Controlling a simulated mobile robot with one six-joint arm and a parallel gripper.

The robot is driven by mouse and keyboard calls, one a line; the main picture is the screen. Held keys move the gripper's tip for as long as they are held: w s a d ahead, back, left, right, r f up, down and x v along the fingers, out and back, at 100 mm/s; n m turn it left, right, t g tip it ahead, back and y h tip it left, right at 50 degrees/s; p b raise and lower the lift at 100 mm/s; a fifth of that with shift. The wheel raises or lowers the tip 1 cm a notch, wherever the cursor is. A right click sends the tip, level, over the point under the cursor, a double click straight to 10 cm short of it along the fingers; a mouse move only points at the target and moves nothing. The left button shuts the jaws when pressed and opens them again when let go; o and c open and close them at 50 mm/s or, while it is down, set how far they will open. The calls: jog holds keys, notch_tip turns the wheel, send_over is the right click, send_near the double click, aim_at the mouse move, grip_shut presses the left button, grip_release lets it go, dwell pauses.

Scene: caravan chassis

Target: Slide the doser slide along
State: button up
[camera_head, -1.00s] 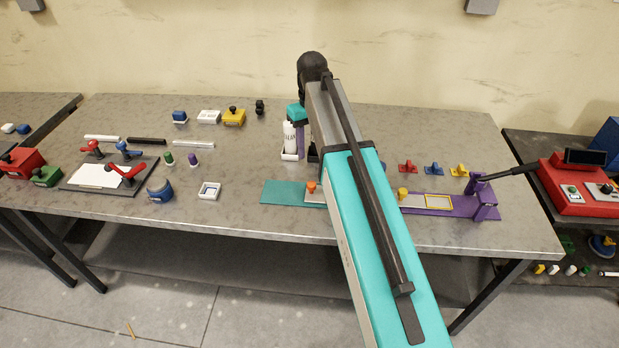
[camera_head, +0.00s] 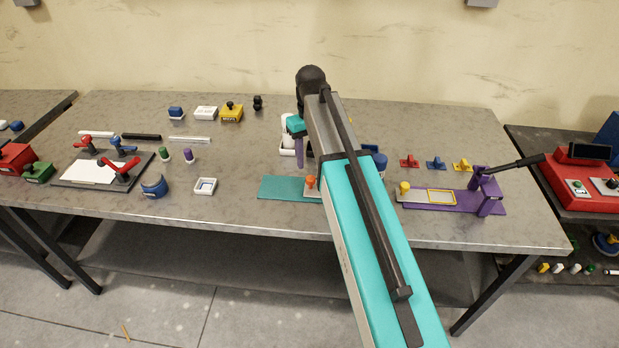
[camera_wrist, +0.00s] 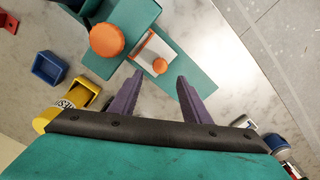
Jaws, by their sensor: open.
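A white doser slide (camera_wrist: 152,56) with a small orange knob (camera_wrist: 159,66) lies on a long teal base plate (camera_wrist: 182,68) in the wrist view. A teal housing (camera_wrist: 124,14) with a large orange cap (camera_wrist: 107,40) stands beside it. My gripper (camera_wrist: 160,77) is open and empty, its purple fingertips pointing toward the knob; I cannot tell how high above it they are. In the head view my gripper (camera_head: 300,163) hangs behind the teal plate (camera_head: 280,187) and the orange knob (camera_head: 310,181). My arm hides the housing there.
A purple plate with a yellow knob (camera_head: 404,187) and a black lever (camera_head: 515,162) is at right. Red, blue and yellow small pieces stand behind it. A white bottle (camera_head: 286,127) is close behind my gripper.

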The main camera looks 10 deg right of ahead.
aim_at(310, 178)
jog(key=shift+f+b, duration=2.15)
jog(key=shift+f, duration=1.4)
grip_shut()
